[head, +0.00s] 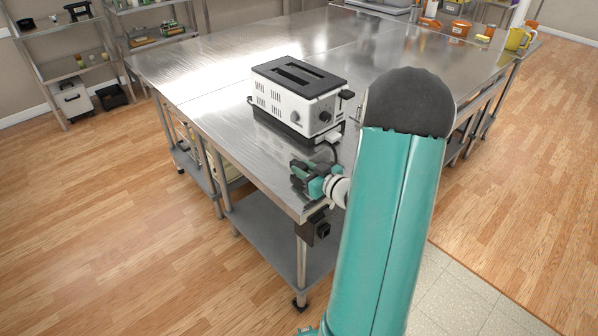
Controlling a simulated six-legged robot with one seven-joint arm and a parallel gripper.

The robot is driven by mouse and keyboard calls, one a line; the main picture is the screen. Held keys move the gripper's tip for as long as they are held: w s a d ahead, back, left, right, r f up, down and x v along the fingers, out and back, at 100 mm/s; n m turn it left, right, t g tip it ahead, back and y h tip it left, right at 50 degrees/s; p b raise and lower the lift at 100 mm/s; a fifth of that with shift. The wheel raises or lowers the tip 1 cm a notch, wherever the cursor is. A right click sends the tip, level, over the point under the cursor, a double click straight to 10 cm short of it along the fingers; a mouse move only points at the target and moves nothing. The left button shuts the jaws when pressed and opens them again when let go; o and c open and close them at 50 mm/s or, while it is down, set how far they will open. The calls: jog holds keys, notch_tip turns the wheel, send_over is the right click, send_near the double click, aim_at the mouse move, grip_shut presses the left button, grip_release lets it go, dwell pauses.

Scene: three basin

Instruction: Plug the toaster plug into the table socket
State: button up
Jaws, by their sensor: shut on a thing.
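The white and black toaster (297,97) stands upright on the metal table (222,124), near its front right corner. A dark cord (336,153) runs from beside the toaster down toward my gripper. My teal and black gripper (300,174) is low over the table corner, in front of the toaster, with its fingers toward the left. It is shut on the toaster plug, which is too small and too covered by the fingers to make out. The black table socket (322,229) is fixed below the table edge, under and slightly right of my gripper.
My arm covers the table's right side. The table top left of the toaster is clear. A yellow mug (518,38) and orange containers (459,28) stand at the far right. A metal shelf (62,62) stands at the left. Open wooden floor lies around the table.

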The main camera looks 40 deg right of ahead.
jog(key=shift+r, duration=1.15)
jog(key=shift+o, duration=1.3)
jog(key=shift+c, duration=1.3)
